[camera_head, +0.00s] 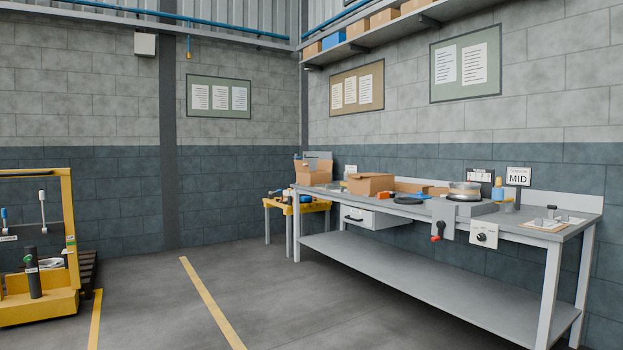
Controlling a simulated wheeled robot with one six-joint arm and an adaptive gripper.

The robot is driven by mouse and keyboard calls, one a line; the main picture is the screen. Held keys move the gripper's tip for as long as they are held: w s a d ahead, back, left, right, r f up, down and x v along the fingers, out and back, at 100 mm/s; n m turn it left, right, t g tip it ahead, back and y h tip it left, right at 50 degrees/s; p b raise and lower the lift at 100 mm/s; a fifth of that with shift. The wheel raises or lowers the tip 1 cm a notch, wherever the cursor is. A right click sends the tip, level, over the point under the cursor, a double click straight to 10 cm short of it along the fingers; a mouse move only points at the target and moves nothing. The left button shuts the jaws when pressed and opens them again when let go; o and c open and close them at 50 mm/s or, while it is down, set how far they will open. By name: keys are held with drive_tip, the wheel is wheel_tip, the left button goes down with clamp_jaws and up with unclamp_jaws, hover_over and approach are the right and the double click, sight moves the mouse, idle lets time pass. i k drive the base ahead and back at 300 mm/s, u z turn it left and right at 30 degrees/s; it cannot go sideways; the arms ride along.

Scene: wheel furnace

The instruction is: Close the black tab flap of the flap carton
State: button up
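Two brown cartons are on or near the left part of the grey workbench (420,205). One carton (313,174) at the far left end seems to have raised flaps at its top, with a grey panel behind it. The other carton (371,184) is lower and stands to its right on the bench top. Both are small and far off. I cannot make out a black tab on either, so I cannot tell which is the flap carton. My gripper is not in view.
A yellow tool cart (300,207) stands at the bench's left end. A pan-like item (464,190), a MID sign (518,177) and small parts crowd the bench top. A yellow frame (40,303) stands at left. The floor (240,285) between is clear.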

sight(325, 165)
drive_tip(key=u, duration=0.2)
drive_tip(key=i, duration=3.6)
drive_tip(key=z, duration=0.15)
drive_tip(key=i, duration=2.1)
drive_tip(key=z, duration=0.25)
